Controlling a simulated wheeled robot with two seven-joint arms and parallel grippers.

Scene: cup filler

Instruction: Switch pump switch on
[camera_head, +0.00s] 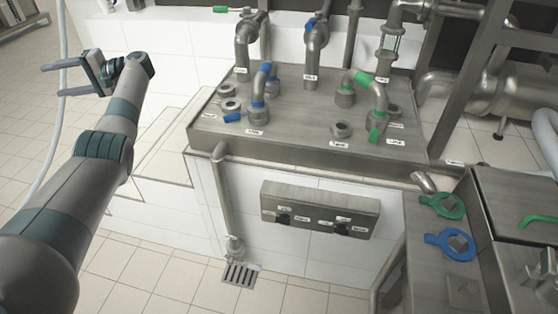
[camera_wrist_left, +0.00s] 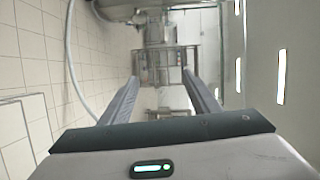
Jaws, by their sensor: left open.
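A grey metal switch box (camera_head: 320,200) is fixed to the white tiled front below the steel pipe bench. It carries two dark switches, a left one (camera_head: 283,218) and a right one (camera_head: 341,229), with small white labels too small to read. I cannot tell which is the pump switch or how they are set. My left gripper (camera_head: 53,80) is at the upper left, open and empty, pointing left, far from the box. In the left wrist view its two fingers (camera_wrist_left: 160,76) are spread with nothing between them; the switch box is not seen there. My right gripper is not in view.
The steel bench (camera_head: 290,145) above the box carries several pipes with blue and green fittings. A vertical pipe (camera_head: 224,190) stands left of the box. A metal table (camera_head: 425,275) with green and blue ring-shaped parts stands at right.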

